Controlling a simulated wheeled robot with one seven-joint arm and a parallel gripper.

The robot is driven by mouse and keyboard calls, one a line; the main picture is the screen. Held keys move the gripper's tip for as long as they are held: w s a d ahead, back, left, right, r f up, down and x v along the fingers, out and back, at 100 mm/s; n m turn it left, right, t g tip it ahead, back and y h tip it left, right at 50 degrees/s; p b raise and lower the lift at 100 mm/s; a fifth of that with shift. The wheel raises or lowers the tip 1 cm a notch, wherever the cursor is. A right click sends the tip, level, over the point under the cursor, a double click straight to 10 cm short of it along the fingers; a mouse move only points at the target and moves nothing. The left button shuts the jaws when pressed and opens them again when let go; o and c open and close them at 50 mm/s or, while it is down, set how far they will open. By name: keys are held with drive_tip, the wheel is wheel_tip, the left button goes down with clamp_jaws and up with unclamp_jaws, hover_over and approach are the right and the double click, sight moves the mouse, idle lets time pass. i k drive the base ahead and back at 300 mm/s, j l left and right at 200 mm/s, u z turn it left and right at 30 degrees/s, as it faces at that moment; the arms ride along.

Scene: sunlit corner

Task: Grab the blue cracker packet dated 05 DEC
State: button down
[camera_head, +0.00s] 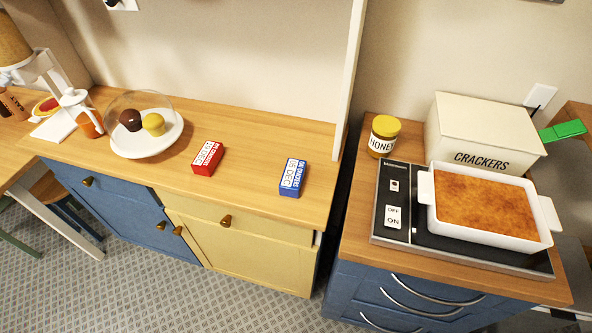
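The blue cracker packet (292,178) stands on the wooden counter (245,167), right of its middle and near its front edge. Its white label carries a date that looks like 05 DEC, though the print is small. A red packet (208,158) with a similar white label lies to its left, apart from it; its date is hard to read. My gripper is not in view, and nothing touches the blue packet.
Left of the packets are a plate (157,145) with two muffins under a clear dome and a jar (82,112). An upright white panel edge (350,80) rises behind the counter's right end. Beyond a gap stand a honey jar (383,137), CRACKERS box (484,132) and baking dish (545,238).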

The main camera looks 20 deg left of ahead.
sight(292, 179)
drive_tip(key=i+j+u, duration=0.25)
drive_tip(key=i+u, duration=0.25)
drive_tip(key=i, duration=0.15)
drive_tip(key=u, duration=1.35)
